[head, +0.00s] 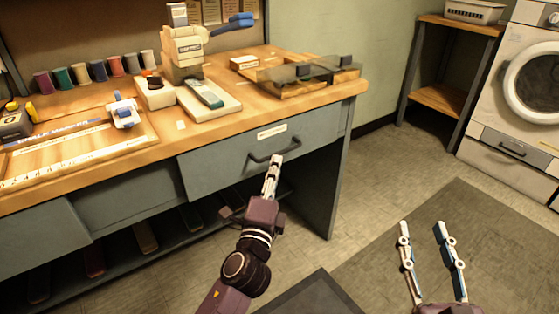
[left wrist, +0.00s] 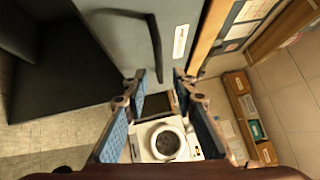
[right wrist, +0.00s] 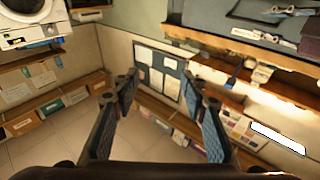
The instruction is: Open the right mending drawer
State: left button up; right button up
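The right drawer (head: 225,165) is a grey-blue front under the right part of the wooden bench top, with a white label (head: 272,131) and a dark bar handle (head: 262,157). No gap into the drawer shows above its front.
The bench top (head: 345,90) holds thread spools, a sewing machine (head: 185,50), a remote-like object (head: 205,93) and a tray (head: 310,75). A washing machine (head: 515,120) and shelf (head: 440,98) stand at right. The floor before the drawer is open, with a dark mat.

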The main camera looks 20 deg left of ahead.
aim_at(280, 152)
pick_arm(q)
jog(key=shift+w+a+r+b, duration=0.1)
jog(key=shift+w+a, duration=0.05)
jog(key=shift+w, duration=0.95)
jog(key=shift+w+a+r+b, duration=0.1)
jog(key=shift+w+r+b, duration=0.05)
jog(key=shift+w, duration=0.95)
jog(key=shift+w+a+r+b, duration=0.1)
jog(key=shift+w+a, duration=0.05)
jog(key=shift+w, duration=0.95)
pick_arm(e)
jog(key=shift+s+a+r+t+y, duration=0.15)
jog(key=shift+r+t, duration=0.2)
jog(key=shift+r, duration=0.3)
jog(key=shift+s+d+r+t+y, duration=0.1)
jog(key=shift+s+r+t+y, duration=0.15)
jog(key=shift+r, duration=0.45)
jog(key=shift+s+a+r+t+y, duration=0.1)
jog(key=shift+r+t, duration=0.3)
jog(key=shift+r, duration=0.25)
pick_arm(q)
jog(key=shift+c, duration=0.4)
grip_shut()
